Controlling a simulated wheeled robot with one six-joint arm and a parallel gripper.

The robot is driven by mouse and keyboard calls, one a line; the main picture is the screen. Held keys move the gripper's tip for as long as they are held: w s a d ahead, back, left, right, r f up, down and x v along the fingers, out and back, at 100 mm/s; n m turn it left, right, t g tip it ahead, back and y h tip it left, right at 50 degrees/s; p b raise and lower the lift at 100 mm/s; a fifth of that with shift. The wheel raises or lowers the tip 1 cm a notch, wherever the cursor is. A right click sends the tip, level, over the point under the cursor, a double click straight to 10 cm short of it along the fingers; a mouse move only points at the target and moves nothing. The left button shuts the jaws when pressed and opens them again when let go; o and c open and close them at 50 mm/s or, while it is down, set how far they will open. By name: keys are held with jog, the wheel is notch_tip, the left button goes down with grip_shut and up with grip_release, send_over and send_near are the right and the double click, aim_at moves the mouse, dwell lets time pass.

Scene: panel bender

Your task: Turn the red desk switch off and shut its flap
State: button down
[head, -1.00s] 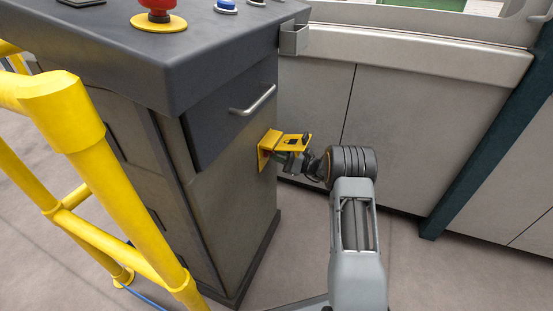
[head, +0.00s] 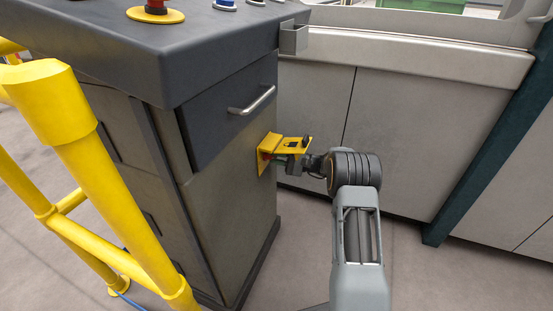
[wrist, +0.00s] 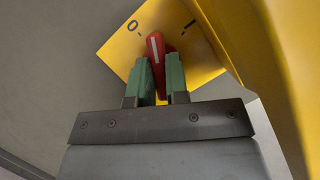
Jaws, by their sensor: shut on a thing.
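The red switch handle (wrist: 156,60) stands on a yellow plate (wrist: 205,65) on the desk's side, with a white line along it. In the wrist view the handle points between the 0 mark at upper left and the I mark at upper right. My gripper (wrist: 161,72) is shut on the handle, one green finger on each side. The yellow flap (head: 292,145) is open and sticks out above my gripper (head: 280,160) in the head view. In the wrist view the flap (wrist: 285,70) fills the right edge. The head view mostly hides the handle.
The dark desk (head: 230,195) has a drawer handle (head: 252,100) above the switch. A yellow guard rail (head: 110,170) stands at the left. The grey machine panel (head: 410,150) stands behind my arm. Bare floor lies at lower right.

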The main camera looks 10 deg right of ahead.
jog(key=shift+f, duration=0.1)
jog(key=c, duration=1.1)
grip_release()
jog(key=p+v, duration=0.3)
jog(key=v, duration=1)
jog(key=shift+s+d+p, duration=0.2)
jog(key=shift+d+p, duration=0.1)
jog(key=shift+d, duration=0.05)
